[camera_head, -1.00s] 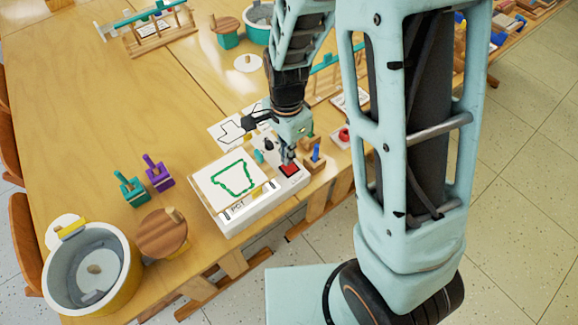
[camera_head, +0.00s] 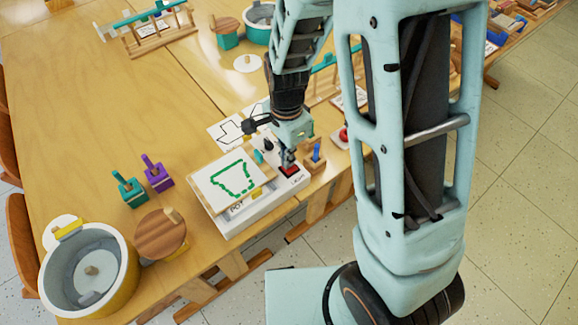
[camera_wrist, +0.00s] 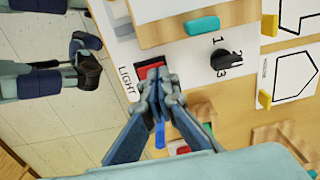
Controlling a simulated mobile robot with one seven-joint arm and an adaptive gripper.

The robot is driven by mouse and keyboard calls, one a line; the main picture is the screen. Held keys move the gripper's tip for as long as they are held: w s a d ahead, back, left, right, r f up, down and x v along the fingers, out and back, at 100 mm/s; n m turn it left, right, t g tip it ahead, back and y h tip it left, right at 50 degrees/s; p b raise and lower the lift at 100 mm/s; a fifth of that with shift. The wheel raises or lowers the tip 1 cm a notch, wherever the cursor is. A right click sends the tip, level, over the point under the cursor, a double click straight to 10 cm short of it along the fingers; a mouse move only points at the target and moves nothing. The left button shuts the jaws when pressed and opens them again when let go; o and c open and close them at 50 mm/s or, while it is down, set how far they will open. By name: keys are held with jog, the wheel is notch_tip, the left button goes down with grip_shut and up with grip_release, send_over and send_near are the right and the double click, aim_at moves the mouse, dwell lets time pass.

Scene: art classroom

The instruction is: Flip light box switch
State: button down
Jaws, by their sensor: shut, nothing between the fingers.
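The white light box (camera_head: 246,211) stands near the table's front edge, with a sheet bearing a green outline (camera_head: 232,180) on its top. Its red switch (camera_head: 289,171) is at the right end of the box. In the wrist view the red switch (camera_wrist: 150,70) sits beside the printed word LIGHT, with a black dial (camera_wrist: 222,60) to its right. My gripper (camera_head: 287,167) is shut and empty, pointing down at the switch. In the wrist view the fingertips (camera_wrist: 157,84) overlap the switch's lower edge and hide part of it. I cannot tell whether they touch it.
A wooden block with a blue peg (camera_head: 316,154) stands just right of the switch. Teal (camera_head: 131,190) and purple (camera_head: 157,174) stamps, a round wooden lid (camera_head: 161,235) and a grey-lined tub (camera_head: 91,270) stand to the left. The table's middle left is clear.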

jog(key=shift+r+p, duration=3.05)
jog(key=shift+r, duration=0.5)
